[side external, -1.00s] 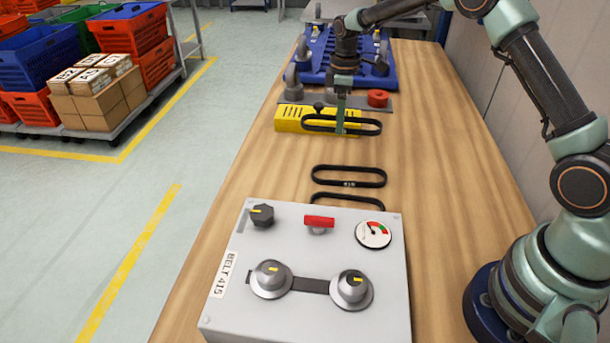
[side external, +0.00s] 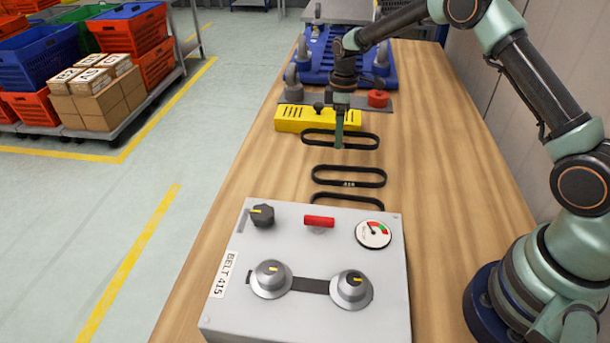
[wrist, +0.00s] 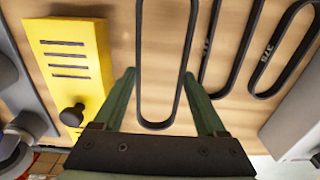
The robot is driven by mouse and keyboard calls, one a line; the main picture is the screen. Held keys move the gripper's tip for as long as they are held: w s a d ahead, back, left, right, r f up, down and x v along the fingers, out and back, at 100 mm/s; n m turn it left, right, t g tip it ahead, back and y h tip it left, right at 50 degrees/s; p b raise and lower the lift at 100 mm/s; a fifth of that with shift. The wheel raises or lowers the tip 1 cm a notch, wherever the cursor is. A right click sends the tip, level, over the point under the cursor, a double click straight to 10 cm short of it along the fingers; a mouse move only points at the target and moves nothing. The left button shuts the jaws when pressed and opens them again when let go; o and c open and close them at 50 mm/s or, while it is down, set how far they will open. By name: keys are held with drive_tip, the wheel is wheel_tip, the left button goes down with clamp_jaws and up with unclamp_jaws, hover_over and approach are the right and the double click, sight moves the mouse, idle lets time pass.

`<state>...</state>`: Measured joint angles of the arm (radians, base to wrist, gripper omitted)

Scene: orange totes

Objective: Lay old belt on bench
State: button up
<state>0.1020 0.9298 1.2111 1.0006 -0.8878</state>
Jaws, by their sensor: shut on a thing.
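My gripper (side external: 339,145) is shut on a thin black looped belt (side external: 375,137), the old belt as far as I can tell. The belt is level, at or just above the bench top (side external: 440,150), in front of the yellow cover; I cannot tell whether it touches the wood. In the wrist view the belt (wrist: 160,126) runs between the two fingers of my gripper (wrist: 160,80). Two more black belts lie on the bench, one in the middle (side external: 349,184) and one by the grey panel (side external: 347,196), partly hidden. Both carry pale markings in the wrist view.
A grey panel labelled BELT 415 (side external: 305,255) with knobs, a gauge and a red handle stands in front. Behind the belt are the yellow slotted cover (side external: 292,119), a red ring (side external: 378,98) and a blue fixture (side external: 325,62). The right side of the bench is clear.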

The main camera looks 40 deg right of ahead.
sight(338, 153)
drive_tip(key=shift+f, duration=0.15)
drive_tip(key=shift+f, duration=0.35)
drive_tip(key=shift+f, duration=0.35)
drive_tip(key=shift+f, duration=0.35)
drive_tip(key=shift+f, duration=0.75)
drive_tip(key=o, duration=1.3)
drive_tip(key=shift+r, duration=0.2)
drive_tip(key=shift+r, duration=3.3)
